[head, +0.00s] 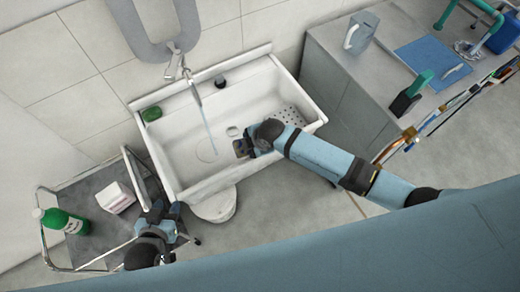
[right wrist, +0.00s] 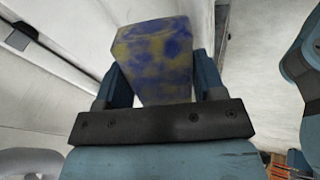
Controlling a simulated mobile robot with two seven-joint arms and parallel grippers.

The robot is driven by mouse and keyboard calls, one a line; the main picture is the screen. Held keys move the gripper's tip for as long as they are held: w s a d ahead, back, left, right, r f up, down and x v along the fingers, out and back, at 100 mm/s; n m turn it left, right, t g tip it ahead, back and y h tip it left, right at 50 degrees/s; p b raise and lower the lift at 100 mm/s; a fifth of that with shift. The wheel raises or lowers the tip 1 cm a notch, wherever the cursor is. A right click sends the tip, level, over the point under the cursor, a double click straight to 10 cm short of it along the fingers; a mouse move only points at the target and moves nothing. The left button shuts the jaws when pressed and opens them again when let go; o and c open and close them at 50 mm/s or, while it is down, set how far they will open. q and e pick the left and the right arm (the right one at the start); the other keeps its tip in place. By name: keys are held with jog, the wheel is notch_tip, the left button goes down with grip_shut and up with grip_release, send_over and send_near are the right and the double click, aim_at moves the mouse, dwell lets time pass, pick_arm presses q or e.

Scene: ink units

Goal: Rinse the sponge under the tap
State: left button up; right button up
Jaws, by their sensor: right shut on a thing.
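The tap (head: 178,66) stands at the back of the white sink (head: 180,180), and a thin stream of water (head: 206,125) runs from it into the basin. My right gripper (head: 241,148) is low over the basin, a little right of the stream. In the right wrist view, the right gripper (right wrist: 160,78) is shut on the sponge (right wrist: 155,55), a block mottled blue and yellow. In the head view the sponge is hard to make out at the fingers. My left gripper (head: 163,209) is empty and looks open, outside the sink at its front left corner.
A green block (head: 152,113) and a small dark object (head: 220,82) lie on the sink's back rim. A trolley (head: 85,245) at left carries a green bottle (head: 62,221) and a pinkish-white stack (head: 115,197). A grey counter (head: 350,75) with a jug (head: 360,33) stands at right.

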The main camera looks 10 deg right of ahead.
jog(key=w+a+f+b, duration=0.3)
jog(key=w+a+b, duration=0.5)
jog(key=w+a, duration=0.1)
jog(key=shift+w+f+b, duration=0.15)
jog(key=shift+w+b, duration=0.15)
jog(key=shift+w, duration=0.3)
dwell(0.3)
dwell(0.8)
jog(key=shift+s, duration=0.1)
dwell(1.0)
